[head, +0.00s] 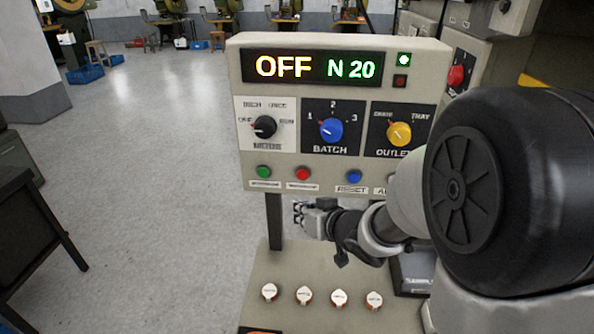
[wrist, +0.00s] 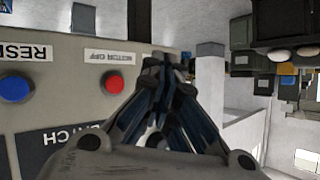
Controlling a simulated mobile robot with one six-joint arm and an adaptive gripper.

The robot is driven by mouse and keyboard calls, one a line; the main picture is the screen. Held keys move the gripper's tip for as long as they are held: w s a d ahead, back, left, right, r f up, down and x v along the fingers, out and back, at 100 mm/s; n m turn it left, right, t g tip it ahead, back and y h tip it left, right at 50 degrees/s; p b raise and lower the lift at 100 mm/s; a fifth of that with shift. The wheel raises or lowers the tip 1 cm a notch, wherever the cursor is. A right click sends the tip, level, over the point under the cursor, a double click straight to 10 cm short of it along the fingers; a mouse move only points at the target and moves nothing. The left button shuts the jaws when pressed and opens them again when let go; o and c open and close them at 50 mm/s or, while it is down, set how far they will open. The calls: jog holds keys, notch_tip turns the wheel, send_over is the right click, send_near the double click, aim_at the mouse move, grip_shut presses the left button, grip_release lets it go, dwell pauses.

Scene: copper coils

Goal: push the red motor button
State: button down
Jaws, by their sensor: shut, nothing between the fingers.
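The red motor button (head: 302,173) is a small round button on the lower edge of the beige control panel, between a green and a blue button. In the wrist view the red button (wrist: 114,83) is left of my fingers, below an upside-down label reading MOTOR OFF. My gripper (head: 298,212) is shut and empty, below the row of buttons in the head view. In the wrist view my gripper (wrist: 173,62) shows its closed fingers to the right of the red button, with a gap between. Whether the fingertips touch the panel I cannot tell.
The display (head: 312,67) reads OFF N 20. A green button (head: 264,172) and a blue reset button (head: 353,176) flank the red one. Three knobs sit above. A larger red button (head: 456,75) is on the machine at right. Several white-topped pieces stand on the ledge (head: 320,272) below.

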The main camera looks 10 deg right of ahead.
aim_at(303, 174)
jog(key=shift+w, duration=0.1)
jog(key=w+d+p, duration=0.2)
jog(key=w, duration=0.6)
jog(key=shift+d+p, duration=0.3)
jog(key=shift+d, duration=0.05)
jog(key=shift+w, duration=0.2)
dwell(1.1)
jog(key=shift+w+d+p, duration=0.15)
jog(key=shift+w+p, duration=0.15)
jog(key=shift+p, duration=0.1)
jog(key=shift+w+d+p, duration=0.15)
jog(key=shift+w+p, duration=0.25)
jog(key=shift+w, duration=0.1)
dwell(0.6)
jog(key=shift+s, duration=0.15)
jog(key=shift+s+a, duration=0.3)
jog(key=shift+s, duration=0.45)
jog(key=shift+s, duration=0.1)
